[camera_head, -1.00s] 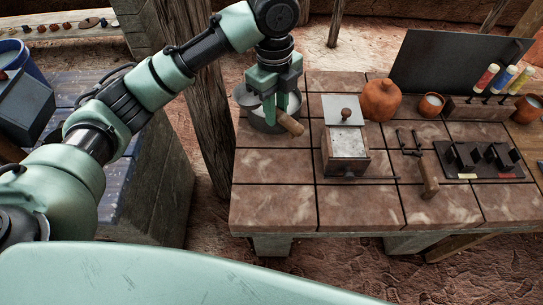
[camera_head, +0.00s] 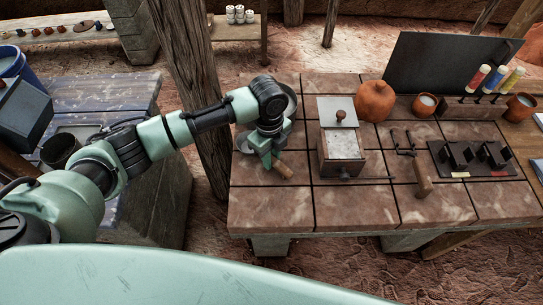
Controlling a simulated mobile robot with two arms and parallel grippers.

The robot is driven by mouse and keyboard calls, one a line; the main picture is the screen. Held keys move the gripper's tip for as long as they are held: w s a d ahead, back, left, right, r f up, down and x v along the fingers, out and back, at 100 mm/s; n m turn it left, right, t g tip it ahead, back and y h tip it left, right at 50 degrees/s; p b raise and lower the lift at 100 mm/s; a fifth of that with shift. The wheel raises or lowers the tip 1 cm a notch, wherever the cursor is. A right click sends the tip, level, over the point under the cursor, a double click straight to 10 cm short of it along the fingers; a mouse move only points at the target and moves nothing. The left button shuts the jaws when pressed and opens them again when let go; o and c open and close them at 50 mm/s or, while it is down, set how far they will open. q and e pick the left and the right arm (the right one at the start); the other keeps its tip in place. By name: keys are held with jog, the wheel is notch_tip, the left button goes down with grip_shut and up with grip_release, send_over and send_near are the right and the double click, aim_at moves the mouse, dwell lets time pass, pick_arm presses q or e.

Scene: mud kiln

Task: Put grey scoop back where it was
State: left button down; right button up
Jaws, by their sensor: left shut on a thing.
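My left gripper (camera_head: 268,156) is low over the left part of the tiled table, pointing down. The scoop's head is mostly hidden behind my gripper and wrist. A grey rim (camera_head: 242,142) shows just left of the gripper; I cannot tell whether it belongs to the scoop. I cannot tell whether the scoop touches the table. My right gripper is not in view.
A grey round vessel (camera_head: 291,100) is partly hidden behind my wrist. A box grinder (camera_head: 341,147) stands close to the right, with an orange round pot (camera_head: 375,101) behind it. The tiled table's (camera_head: 270,210) front left is clear. A wooden post (camera_head: 205,120) stands at its left.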

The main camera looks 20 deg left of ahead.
pick_arm(q)
jog(key=shift+f, duration=0.15)
jog(key=c, duration=1.3)
grip_release()
jog(key=shift+o, duration=0.2)
notch_tip(320, 180, up, 12)
jog(key=b, duration=0.1)
jog(key=shift+a, duration=0.2)
jog(key=shift+w, duration=0.1)
